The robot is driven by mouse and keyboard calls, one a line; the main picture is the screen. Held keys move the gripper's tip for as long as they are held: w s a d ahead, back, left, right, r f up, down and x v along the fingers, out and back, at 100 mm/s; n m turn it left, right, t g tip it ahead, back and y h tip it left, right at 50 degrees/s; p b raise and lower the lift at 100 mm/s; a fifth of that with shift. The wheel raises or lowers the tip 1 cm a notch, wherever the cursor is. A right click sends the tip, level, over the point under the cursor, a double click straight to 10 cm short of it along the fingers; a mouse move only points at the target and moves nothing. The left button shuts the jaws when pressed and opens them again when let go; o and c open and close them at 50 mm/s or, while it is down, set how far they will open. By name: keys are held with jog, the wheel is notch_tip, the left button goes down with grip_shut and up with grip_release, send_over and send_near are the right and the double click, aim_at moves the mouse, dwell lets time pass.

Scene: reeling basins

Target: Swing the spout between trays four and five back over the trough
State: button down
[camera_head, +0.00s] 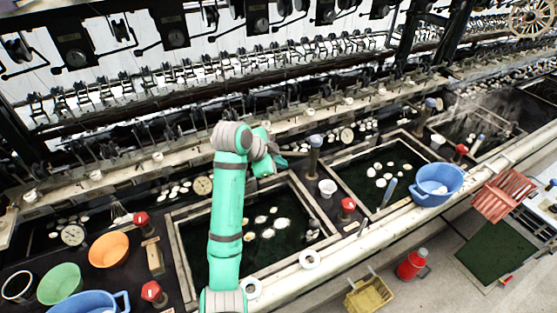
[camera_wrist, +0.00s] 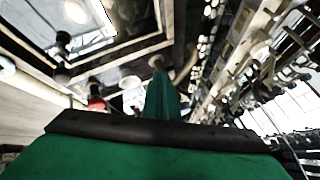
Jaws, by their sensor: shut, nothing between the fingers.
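A spout post (camera_head: 314,158) with a blue-grey top stands at the divider between the tray under my arm (camera_head: 176,245) and the tray to its right (camera_head: 336,170). No tray numbers are readable, and which way its outlet points is unclear. My gripper (camera_head: 281,161) is just left of this post, near the back edge of the nearer tray; contact cannot be told. In the wrist view my gripper's green fingers (camera_wrist: 162,97) are shut and empty, with what looks like the post (camera_wrist: 187,64) just beyond their tips. The trough cannot be clearly picked out.
A white cup (camera_head: 327,187) and a red-capped fitting (camera_head: 348,205) stand in front of the post. A blue basin (camera_head: 437,184) sits farther right. Another spout-like post (camera_head: 429,108) stands beyond the right tray. Reeling machinery (camera_head: 200,75) runs along the back.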

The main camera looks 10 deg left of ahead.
jog(key=w+d+f, duration=0.1)
jog(key=w+f, duration=0.3)
jog(key=w, duration=0.3)
jog(key=shift+w+d, duration=0.2)
jog(key=shift+d, duration=0.1)
